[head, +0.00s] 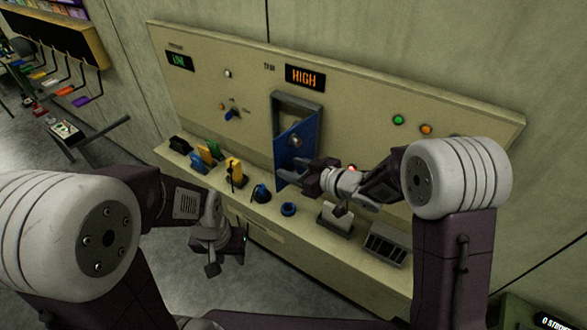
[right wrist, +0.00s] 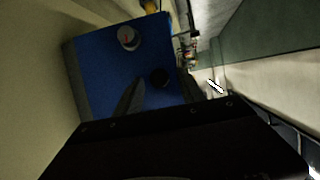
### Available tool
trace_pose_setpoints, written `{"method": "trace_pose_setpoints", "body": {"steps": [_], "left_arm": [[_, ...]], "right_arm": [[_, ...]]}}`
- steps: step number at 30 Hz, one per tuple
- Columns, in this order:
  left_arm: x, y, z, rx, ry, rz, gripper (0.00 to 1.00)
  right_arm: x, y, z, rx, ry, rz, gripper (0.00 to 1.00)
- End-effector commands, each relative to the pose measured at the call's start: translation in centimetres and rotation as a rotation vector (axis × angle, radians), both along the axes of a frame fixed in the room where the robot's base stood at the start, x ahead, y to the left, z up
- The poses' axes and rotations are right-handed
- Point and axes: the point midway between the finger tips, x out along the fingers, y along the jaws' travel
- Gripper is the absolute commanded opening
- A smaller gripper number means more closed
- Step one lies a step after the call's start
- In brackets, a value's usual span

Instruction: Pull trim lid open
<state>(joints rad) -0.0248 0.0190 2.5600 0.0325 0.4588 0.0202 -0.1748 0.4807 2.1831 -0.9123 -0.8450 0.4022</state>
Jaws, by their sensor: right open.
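The blue trim lid (head: 295,148) sits in a grey frame (head: 298,101) on the panel, below the orange HIGH display (head: 305,77). It looks tilted out of its frame, with a dark gap along the top. A round knob shows on its face. My right gripper (head: 290,172) is open at the lid's lower part; contact cannot be told. My left gripper (head: 226,262) hangs low in front of the ledge, away from the lid.
A ledge below the panel carries a yellow lever (head: 235,173), a dark blue knob (head: 261,193), a blue ring (head: 289,209) and a white block (head: 338,217). Green (head: 398,119) and orange (head: 426,129) lamps are at right. A rack with coloured items stands far left.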

Motion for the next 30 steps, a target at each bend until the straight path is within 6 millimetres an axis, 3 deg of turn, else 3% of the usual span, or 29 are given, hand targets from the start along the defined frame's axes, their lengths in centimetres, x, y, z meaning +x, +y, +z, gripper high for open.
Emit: {"method": "trace_pose_setpoints", "body": {"steps": [7,18,30], "left_arm": [[0.0,0.0,-0.3,0.000,0.000,0.000,0.36],[0.0,0.0,-1.0,0.000,0.000,0.000,0.36],[0.0,0.0,-1.0,0.000,0.000,0.000,0.36]], "right_arm": [[-0.4,-0.6,0.2,0.000,0.001,-0.003,0.47],[-4.8,-5.9,3.1,-0.001,-0.001,-0.004,0.47],[-5.5,-6.5,3.4,0.000,0.002,0.001,0.47]]}}
